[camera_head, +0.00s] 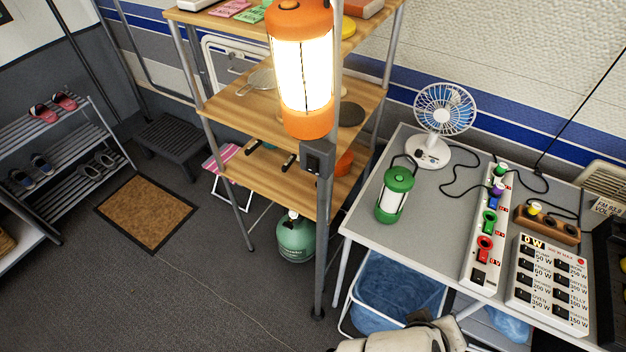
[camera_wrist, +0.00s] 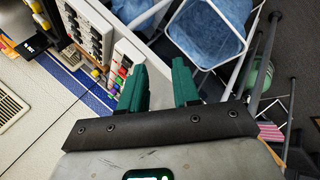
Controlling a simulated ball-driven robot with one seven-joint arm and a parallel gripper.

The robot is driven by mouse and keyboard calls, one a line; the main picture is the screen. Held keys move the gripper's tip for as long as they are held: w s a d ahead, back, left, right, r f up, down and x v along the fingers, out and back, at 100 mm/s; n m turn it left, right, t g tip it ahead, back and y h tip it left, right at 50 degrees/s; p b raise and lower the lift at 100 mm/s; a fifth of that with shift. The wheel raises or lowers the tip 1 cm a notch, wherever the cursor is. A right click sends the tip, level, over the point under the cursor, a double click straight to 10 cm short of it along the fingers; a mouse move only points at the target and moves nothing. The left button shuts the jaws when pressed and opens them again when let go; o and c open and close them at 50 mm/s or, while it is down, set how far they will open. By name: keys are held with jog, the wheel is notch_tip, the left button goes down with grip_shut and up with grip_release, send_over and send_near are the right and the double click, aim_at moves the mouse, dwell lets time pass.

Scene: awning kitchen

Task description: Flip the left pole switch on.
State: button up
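A dark switch box (camera_head: 318,158) is fixed to a grey upright pole (camera_head: 321,250) in the middle of the head view. Its rocker position is too small to tell. A lit orange lantern (camera_head: 305,70) hangs just above it. In the wrist view my gripper (camera_wrist: 160,82) shows two teal fingers spread apart with nothing between them. My pale arm shows at the bottom of the head view, below and right of the switch box; the fingers are not clear there. The switch box is not visible in the wrist view.
A wooden shelf (camera_head: 285,103) stands behind the pole. A grey table (camera_head: 352,222) at the right bears a fan (camera_head: 443,110), a green lantern (camera_head: 395,193), a power strip (camera_head: 485,250) and a switch panel (camera_head: 550,283). A blue-lined bin (camera_head: 395,290) stands below. Floor is clear at lower left.

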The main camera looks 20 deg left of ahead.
jog(key=a+r+n+t, duration=0.1)
jog(key=a+r, duration=0.1)
jog(key=a, duration=0.3)
jog(key=a+r+n+t, duration=0.2)
jog(key=a+r, duration=0.1)
jog(key=a, duration=0.2)
jog(key=w+a+r+n+t, duration=0.1)
jog(key=a+r+t, duration=0.1)
jog(key=a, duration=0.3)
jog(key=shift+a+r+n, duration=0.3)
jog(key=shift+a+r, duration=0.05)
jog(key=shift+r, duration=0.35)
jog(key=c, duration=0.4)
jog(key=s+a+r+t, duration=0.1)
jog(key=a, duration=0.1)
jog(key=s+a+r+n+y, duration=0.1)
jog(key=a+r, duration=0.1)
jog(key=a, duration=0.1)
jog(key=s+a+r+n+t, duration=0.1)
jog(key=a+r, duration=0.1)
jog(key=a, duration=0.1)
jog(key=shift+r+t+b, duration=0.2)
jog(key=shift+t+b, duration=0.1)
jog(key=shift+b, duration=0.05)
grip_shut()
jog(key=s+a+r+n+t+y, duration=0.2)
jog(key=s+a+r, duration=0.3)
jog(key=a, duration=0.2)
jog(key=shift+r+t, duration=0.2)
jog(key=shift+t, duration=0.1)
